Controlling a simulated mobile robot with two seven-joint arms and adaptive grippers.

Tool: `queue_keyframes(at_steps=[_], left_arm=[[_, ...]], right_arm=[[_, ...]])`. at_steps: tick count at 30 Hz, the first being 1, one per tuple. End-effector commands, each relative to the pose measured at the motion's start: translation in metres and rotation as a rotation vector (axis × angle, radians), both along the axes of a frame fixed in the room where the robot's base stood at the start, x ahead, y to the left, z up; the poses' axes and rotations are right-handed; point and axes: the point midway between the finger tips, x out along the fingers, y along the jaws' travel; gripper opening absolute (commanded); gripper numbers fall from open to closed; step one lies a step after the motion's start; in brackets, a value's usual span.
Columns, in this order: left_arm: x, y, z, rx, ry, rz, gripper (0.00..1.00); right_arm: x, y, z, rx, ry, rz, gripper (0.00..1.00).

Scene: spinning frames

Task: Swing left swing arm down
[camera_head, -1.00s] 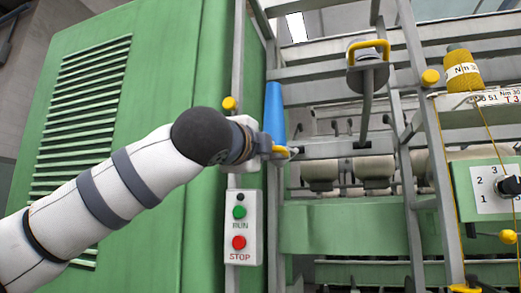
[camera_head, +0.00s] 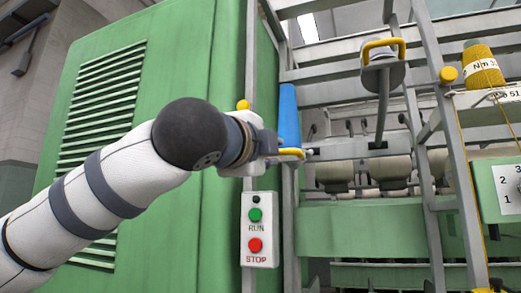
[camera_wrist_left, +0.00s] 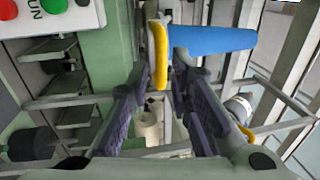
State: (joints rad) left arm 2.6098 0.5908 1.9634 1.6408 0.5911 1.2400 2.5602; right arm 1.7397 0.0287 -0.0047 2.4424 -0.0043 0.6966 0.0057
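The left swing arm shows as a yellow handle (camera_head: 291,154) beneath a blue cone (camera_head: 289,115), at the machine's left post. In the left wrist view the yellow handle (camera_wrist_left: 160,60) stands upright in the picture, with the blue cone (camera_wrist_left: 212,40) to its right. My left gripper (camera_wrist_left: 160,72) is open, its dark fingertips on either side of the handle with gaps. In the head view the left gripper (camera_head: 272,146) is at the handle; its fingers are mostly hidden by the wrist. My right gripper is not in view.
A second swing arm with a yellow handle (camera_head: 384,46) is raised to the right. A RUN/STOP box (camera_head: 260,230) hangs just below my left gripper. A large green cabinet (camera_head: 175,75) stands behind my arm. A yellow yarn cone (camera_head: 483,67) and metal rails stand right.

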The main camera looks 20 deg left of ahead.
Motion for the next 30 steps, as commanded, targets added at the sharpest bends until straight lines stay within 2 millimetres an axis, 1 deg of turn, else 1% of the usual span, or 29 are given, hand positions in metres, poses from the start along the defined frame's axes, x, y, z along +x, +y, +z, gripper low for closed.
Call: queue_keyframes(at_steps=[1,3,6,9,13,24,26,27,29,30], left_arm=[[-0.014,0.001,-0.001,0.003,-0.004,-0.001,0.19],[-0.031,0.001,-0.005,0.002,-0.003,-0.001,0.19],[-0.050,0.002,-0.008,0.001,-0.001,0.000,0.19],[-0.061,0.002,-0.011,0.001,-0.001,-0.001,0.19],[-0.064,0.002,-0.012,0.001,0.001,0.001,0.19],[-0.063,0.000,-0.013,0.011,0.004,0.001,0.19],[-0.056,-0.009,-0.024,0.077,0.016,-0.001,0.19],[-0.048,-0.021,-0.038,0.164,0.031,-0.003,0.19],[-0.032,-0.048,-0.072,0.360,0.060,-0.016,0.19],[-0.022,-0.068,-0.102,0.525,0.080,-0.035,0.19]], right_arm=[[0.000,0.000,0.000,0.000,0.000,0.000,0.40],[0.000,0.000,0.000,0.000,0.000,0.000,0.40],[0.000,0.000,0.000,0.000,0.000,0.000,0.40],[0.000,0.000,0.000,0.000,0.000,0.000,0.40],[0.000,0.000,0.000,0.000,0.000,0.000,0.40],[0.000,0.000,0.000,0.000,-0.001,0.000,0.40],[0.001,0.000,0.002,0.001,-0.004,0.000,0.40],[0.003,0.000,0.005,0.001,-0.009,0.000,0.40],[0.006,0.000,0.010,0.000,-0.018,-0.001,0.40],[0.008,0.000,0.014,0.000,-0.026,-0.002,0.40]])
